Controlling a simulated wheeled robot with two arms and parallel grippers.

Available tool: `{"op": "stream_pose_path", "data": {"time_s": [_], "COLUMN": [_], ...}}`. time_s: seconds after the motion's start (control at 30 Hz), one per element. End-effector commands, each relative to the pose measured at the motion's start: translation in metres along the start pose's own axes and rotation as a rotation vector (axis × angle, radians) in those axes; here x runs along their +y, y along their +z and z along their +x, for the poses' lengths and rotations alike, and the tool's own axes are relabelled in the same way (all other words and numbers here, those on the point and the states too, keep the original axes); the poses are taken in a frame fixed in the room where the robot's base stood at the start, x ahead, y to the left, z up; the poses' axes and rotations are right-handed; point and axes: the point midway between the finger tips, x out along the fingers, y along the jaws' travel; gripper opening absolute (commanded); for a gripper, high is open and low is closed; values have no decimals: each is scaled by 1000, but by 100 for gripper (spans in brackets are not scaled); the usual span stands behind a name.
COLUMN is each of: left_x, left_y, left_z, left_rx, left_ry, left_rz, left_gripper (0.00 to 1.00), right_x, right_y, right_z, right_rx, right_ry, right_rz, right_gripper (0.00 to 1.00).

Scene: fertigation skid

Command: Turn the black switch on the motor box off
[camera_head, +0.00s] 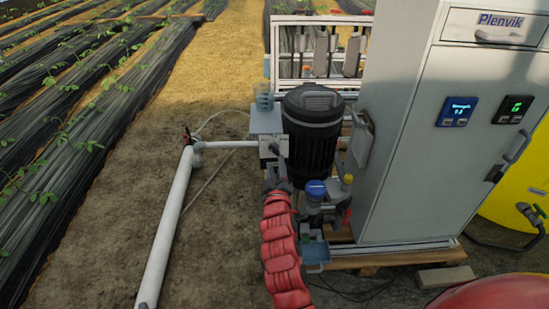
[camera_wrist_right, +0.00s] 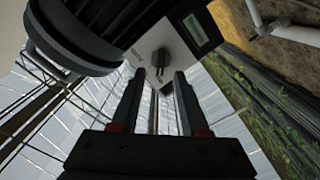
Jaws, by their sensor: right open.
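The motor box (camera_head: 266,122) is a small grey box on the left side of the black motor (camera_head: 313,125). In the right wrist view its pale face (camera_wrist_right: 147,45) carries the black switch (camera_wrist_right: 161,58), a small knob. My right gripper (camera_wrist_right: 160,76) is open, with one finger on each side of the line to the switch. The switch appears just beyond the fingertips, and I see no contact. In the head view my right gripper (camera_head: 277,178) is just below the box, at the end of the red-sleeved arm. My left gripper is not in view.
A tall grey cabinet (camera_head: 395,150) with small displays stands right of the motor. A blue-capped part (camera_head: 315,188) is close right of my arm. A white pipe (camera_head: 170,220) runs left of the box. Bare soil is open at the left.

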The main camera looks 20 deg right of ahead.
Motion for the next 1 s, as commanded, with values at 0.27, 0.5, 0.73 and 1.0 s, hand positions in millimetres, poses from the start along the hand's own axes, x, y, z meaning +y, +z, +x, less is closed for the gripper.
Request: {"op": "stream_pose_path", "data": {"time_s": [0.27,0.5,0.73,1.0], "left_x": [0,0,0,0], "left_y": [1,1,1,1], "left_z": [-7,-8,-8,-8], "left_rx": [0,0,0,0], "left_ry": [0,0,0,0], "left_rz": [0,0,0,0], "left_gripper": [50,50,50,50], "right_x": [-2,-1,-1,-1], "right_y": [2,0,0,1], "right_z": [41,50,49,49], "right_rx": [-4,-1,-1,-1], "right_ry": [-3,-1,-2,-2], "right_rz": [0,1,0,0], "right_gripper": [45,45,36,0]}}
